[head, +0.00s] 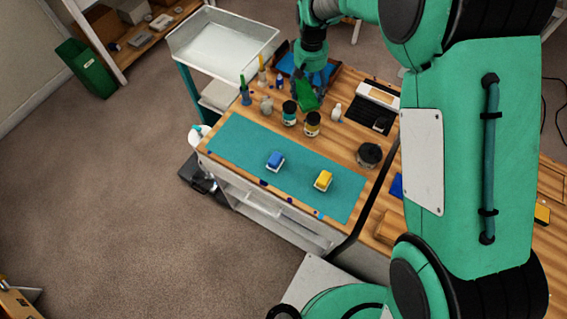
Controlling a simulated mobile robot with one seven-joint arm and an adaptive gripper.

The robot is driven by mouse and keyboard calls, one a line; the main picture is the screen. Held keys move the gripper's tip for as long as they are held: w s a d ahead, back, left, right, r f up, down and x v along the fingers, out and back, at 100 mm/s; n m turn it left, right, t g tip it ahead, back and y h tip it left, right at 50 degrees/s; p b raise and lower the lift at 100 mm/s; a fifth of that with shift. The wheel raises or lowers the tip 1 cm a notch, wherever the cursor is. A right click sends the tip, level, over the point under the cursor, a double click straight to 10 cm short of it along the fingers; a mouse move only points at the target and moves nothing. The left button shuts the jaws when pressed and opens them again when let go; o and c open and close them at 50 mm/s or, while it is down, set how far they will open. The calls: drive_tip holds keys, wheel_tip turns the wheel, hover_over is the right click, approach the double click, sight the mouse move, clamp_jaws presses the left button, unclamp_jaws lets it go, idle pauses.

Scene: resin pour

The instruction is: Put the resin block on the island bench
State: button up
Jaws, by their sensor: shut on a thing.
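My gripper (307,101) points down over the far part of a wood-topped bench (352,148), in front of a dark tray with blue in it (325,75). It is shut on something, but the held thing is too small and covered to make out. A blue block on a white base (275,161) and a yellow block on a white base (323,180) lie apart on a teal mat (240,140). I cannot tell which thing is the resin block, or whether this bench is the island bench.
Two dark jars (312,123), small bottles (336,112) and a dark round pot (369,155) stand near my gripper. A white tray cart (222,45) adjoins the bench's far left. A green bin (85,68) stands at far left. Carpet at left is clear.

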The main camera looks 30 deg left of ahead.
drive_tip(key=s+a+n+b, duration=0.1)
drive_tip(key=s+a+n, duration=0.3)
drive_tip(key=s+a, duration=0.55)
drive_tip(key=n+b, duration=0.1)
drive_tip(key=n, duration=0.3)
hover_over(240, 138)
drive_tip(key=shift+a+f, duration=0.1)
drive_tip(key=shift+f, duration=2.3)
drive_tip(key=shift+f, duration=0.1)
drive_tip(key=shift+f+b, duration=0.65)
drive_tip(key=shift+f, duration=2.35)
drive_tip(key=shift+f+b, duration=0.35)
drive_tip(key=shift+f, duration=1.55)
drive_tip(key=shift+f, duration=0.1)
